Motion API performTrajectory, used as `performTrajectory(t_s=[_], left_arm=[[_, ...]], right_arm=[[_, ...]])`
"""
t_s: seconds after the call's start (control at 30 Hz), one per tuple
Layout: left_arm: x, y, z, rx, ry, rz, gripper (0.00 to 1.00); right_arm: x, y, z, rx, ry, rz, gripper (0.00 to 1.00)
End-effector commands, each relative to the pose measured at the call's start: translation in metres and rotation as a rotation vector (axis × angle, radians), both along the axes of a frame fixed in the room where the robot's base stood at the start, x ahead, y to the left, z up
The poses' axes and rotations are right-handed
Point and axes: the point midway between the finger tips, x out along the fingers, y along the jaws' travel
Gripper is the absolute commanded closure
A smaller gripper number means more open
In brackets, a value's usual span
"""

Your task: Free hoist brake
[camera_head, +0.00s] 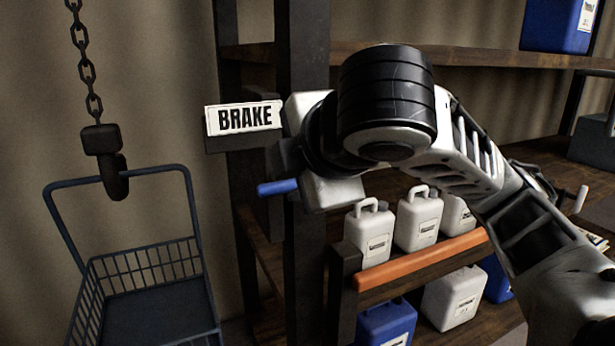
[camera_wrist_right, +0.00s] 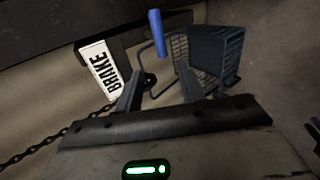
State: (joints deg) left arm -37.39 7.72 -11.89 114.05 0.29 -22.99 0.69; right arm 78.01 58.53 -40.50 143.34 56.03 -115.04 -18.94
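The brake is a dark box with a white BRAKE label (camera_head: 243,118) on a dark post; the label also shows in the wrist view (camera_wrist_right: 101,76). A blue lever handle (camera_head: 277,187) sticks out left below it. In the wrist view the blue handle (camera_wrist_right: 158,33) appears just beyond my right gripper's fingertips (camera_wrist_right: 159,78), lined up with the gap between them. The fingers are apart and nothing shows between them. In the head view my right arm covers the post beside the lever and hides the fingers. My left gripper is not in view.
A blue-grey wire basket (camera_head: 150,280) hangs by a dark hook (camera_head: 107,160) from a chain (camera_head: 84,60) on the left. Wooden shelves with white jugs (camera_head: 418,218) and blue jugs (camera_head: 386,324) stand behind my right arm. An orange-edged shelf (camera_head: 420,259) lies below it.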

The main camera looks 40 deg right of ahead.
Motion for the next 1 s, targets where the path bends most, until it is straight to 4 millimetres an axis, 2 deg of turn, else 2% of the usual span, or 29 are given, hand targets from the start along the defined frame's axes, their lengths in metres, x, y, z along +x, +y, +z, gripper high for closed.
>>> performTrajectory(t_s=[0.17, 0.5, 1.0], left_arm=[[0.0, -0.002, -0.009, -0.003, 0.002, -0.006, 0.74], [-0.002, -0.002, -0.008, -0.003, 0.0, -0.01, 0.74], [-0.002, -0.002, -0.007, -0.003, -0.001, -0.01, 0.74]], right_arm=[[-0.01, 0.0, 0.004, 0.002, -0.005, -0.012, 0.61], [-0.03, 0.005, 0.019, 0.003, 0.001, -0.01, 0.61], [-0.032, 0.005, 0.02, 0.004, 0.004, -0.01, 0.61]])
